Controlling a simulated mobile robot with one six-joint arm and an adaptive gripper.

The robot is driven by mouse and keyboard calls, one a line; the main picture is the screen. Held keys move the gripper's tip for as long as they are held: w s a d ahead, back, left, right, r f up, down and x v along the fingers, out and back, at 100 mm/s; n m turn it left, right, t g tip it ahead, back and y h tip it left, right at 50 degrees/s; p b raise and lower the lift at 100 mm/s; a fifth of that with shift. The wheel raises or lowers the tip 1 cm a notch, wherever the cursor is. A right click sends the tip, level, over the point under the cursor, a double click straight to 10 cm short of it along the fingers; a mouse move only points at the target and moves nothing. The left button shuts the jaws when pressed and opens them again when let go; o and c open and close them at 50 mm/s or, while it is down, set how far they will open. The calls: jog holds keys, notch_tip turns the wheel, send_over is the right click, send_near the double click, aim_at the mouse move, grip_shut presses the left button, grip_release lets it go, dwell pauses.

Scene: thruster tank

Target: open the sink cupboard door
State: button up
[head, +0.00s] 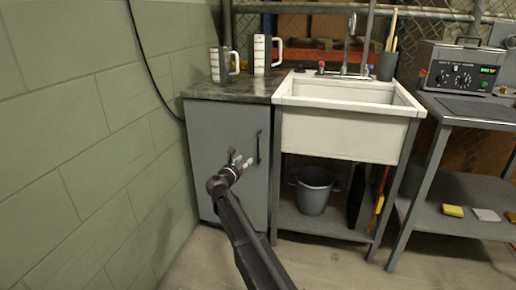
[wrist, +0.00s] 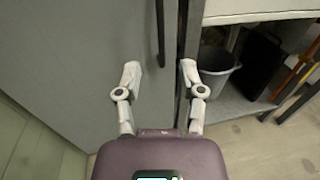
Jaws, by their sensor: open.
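The sink cupboard door (head: 212,137) is a flat grey panel left of the sink, and it looks closed. Its black vertical bar handle (head: 258,147) is near the door's right edge. My gripper (head: 240,160) is in front of the door, just left of the handle in the head view. In the wrist view my gripper (wrist: 160,69) is open and empty, with its white fingers apart. There the handle (wrist: 161,35) shows ahead, its lower end between the fingertips in the picture. I cannot tell the depth between them. The door (wrist: 90,60) fills the left of the wrist view.
A white sink (head: 345,135) stands right of the cupboard, with a grey bucket (head: 314,190) on the shelf below. A green block wall (head: 90,130) is close on the left. Two mugs stand on the dark countertop (head: 232,90). Floor (head: 340,265) in front is clear.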

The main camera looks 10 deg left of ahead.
aim_at(258, 147)
jog(key=w, duration=0.4)
jog(key=w+d, duration=0.1)
jog(key=w, duration=0.3)
jog(key=w+d, duration=0.1)
jog(key=w, duration=0.3)
jog(key=shift+w+d, duration=0.2)
jog(key=shift+d, duration=0.05)
grip_shut()
